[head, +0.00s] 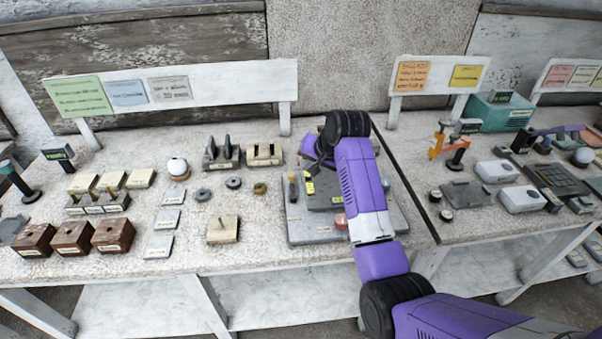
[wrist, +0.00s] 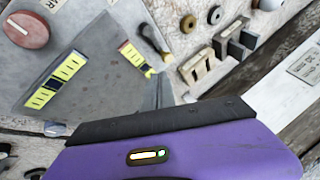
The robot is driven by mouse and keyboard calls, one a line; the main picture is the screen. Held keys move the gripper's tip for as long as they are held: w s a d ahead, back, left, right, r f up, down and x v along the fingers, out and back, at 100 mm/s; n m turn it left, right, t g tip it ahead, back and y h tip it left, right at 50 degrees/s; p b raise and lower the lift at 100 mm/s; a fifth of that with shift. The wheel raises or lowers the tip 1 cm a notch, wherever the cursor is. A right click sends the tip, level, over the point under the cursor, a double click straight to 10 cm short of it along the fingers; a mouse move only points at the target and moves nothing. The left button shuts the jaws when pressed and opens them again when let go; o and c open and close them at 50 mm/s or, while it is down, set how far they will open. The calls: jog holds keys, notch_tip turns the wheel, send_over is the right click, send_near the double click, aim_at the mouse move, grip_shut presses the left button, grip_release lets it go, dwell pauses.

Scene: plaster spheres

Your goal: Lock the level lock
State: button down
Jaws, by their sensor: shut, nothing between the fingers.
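A grey device board (head: 315,237) lies on the table under my arm; it looks like the level lock, but I cannot read its label. It carries a raised dark plate (head: 325,203) with yellow labels, a red round knob (head: 341,221) and a small upright lever (head: 293,187) at its left. In the wrist view the red knob (wrist: 27,30) is at upper left, and the lever (wrist: 153,38) with a dark end is at upper centre. My gripper (wrist: 160,90) is shut and empty, pointing at the board near the lever; I cannot tell whether it touches.
Two-switch blocks (head: 221,158) and small rings (head: 233,183) stand left of the board. A wooden block with a peg (head: 222,230) lies at its front left. A white sign rail (head: 215,82) stands behind. Other devices crowd the right table (head: 470,225).

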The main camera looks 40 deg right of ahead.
aim_at(289, 176)
jog(key=x, duration=0.8)
jog(key=shift+p, duration=0.3)
jog(key=shift+w+a+n+y+b, duration=0.1)
jog(key=shift+w+n+y+b, duration=0.25)
jog(key=shift+n, duration=0.35)
jog(key=shift+w+a+n+y+b, duration=0.15)
jog(key=shift+n+y+b, duration=0.25)
jog(key=shift+n, duration=0.3)
jog(key=shift+w+a+n+y+b, duration=0.3)
jog(key=shift+n+y+b, duration=0.3)
jog(key=shift+n, duration=0.3)
jog(key=shift+w+a+n+y+b, duration=0.15)
jog(key=shift+n+y+b, duration=0.35)
jog(key=shift+n, duration=0.2)
jog(key=shift+w+a+n+g+y+b, duration=0.25)
jog(key=shift+n+y+b, duration=0.15)
jog(key=shift+n+b, duration=0.25)
jog(key=shift+w+a+n+g+y+b, duration=0.1)
jog(key=shift+a+n+g+y+b, duration=0.25)
jog(key=shift+n, duration=0.5)
jog(key=shift+w+a+b, duration=0.2)
jog(key=shift+a+b, duration=0.45)
